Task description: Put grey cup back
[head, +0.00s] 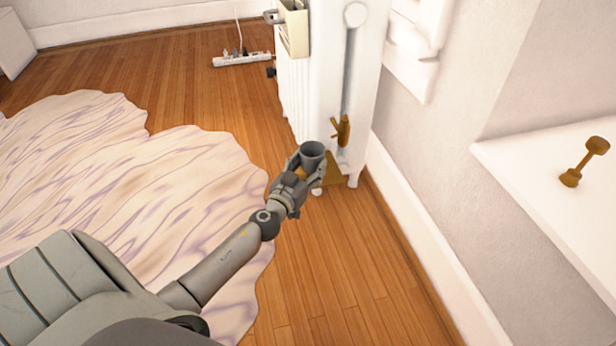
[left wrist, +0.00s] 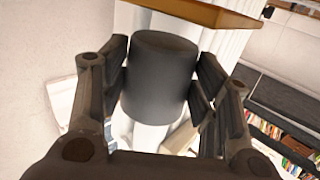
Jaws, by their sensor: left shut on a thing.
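The grey cup (head: 312,153) is held in my left gripper (head: 305,170), its open rim facing up in the head view. In the left wrist view the cup (left wrist: 160,85) sits between both finger pads of the gripper (left wrist: 160,92), which are shut on it. The cup is in the air in front of the white radiator (head: 297,95). My right gripper is in neither view.
A brass valve (head: 342,131) is close beside the cup on the radiator. A white ledge (head: 520,190) at the right bears a brass dumbbell-shaped object (head: 585,162). A pale rug (head: 180,190) and a power strip (head: 241,60) lie on the wooden floor.

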